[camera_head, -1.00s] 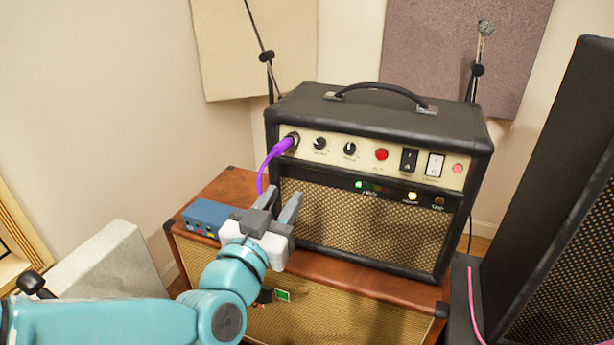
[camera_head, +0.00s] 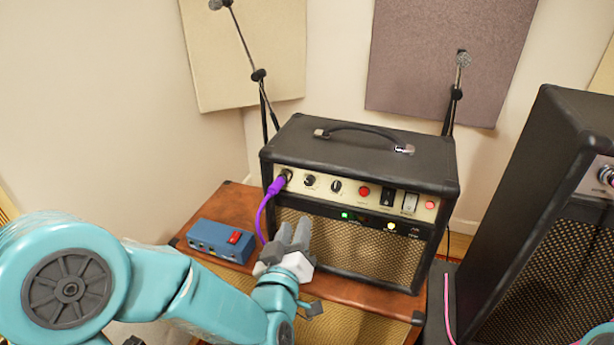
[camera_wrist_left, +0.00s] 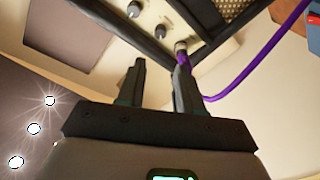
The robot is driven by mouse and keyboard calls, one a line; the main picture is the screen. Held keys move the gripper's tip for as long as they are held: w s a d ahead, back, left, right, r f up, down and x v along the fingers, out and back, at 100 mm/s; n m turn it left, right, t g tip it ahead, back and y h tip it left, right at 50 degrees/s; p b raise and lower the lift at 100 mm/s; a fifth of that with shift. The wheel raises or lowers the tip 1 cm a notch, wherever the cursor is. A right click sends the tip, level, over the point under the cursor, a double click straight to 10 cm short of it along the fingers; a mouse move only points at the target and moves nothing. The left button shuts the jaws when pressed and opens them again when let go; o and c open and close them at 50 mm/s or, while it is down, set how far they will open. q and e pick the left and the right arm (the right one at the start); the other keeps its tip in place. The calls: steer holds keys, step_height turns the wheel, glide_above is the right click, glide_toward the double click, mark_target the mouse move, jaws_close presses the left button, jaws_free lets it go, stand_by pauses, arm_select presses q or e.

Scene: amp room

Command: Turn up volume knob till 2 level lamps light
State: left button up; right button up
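The black amplifier (camera_head: 366,152) stands on a brown cabinet. Two small dark knobs are on its cream panel: a left knob (camera_head: 310,181) and a right knob (camera_head: 336,186). The knobs also show at the top of the left wrist view, a near one (camera_wrist_left: 160,31) and a far one (camera_wrist_left: 133,9). Below the panel, a green lamp (camera_head: 347,215) is lit at the left of a dark strip; the strip beside it looks unlit. My left gripper (camera_head: 293,228) is open and empty, in front of the grille below the knobs, touching neither. My right gripper is not in view.
A purple cable (camera_head: 262,215) plugs in left of the knobs and hangs near my left gripper. A blue box (camera_head: 222,241) with a red switch sits on the brown cabinet (camera_head: 223,203). A large black speaker (camera_head: 540,210) stands at right. Microphone stands are behind.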

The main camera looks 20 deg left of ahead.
mark_target(308, 183)
arm_select(q)
steer(key=w+p, duration=0.1)
steer(key=w, duration=0.3)
steer(key=w+a, duration=0.1)
steer(key=w, duration=0.4)
steer(key=w+p, duration=0.1)
steer(key=w, duration=0.4)
steer(key=shift+w+a+p, duration=0.1)
steer(key=shift+a+p, duration=0.25)
steer(key=shift+a, duration=0.05)
jaws_close()
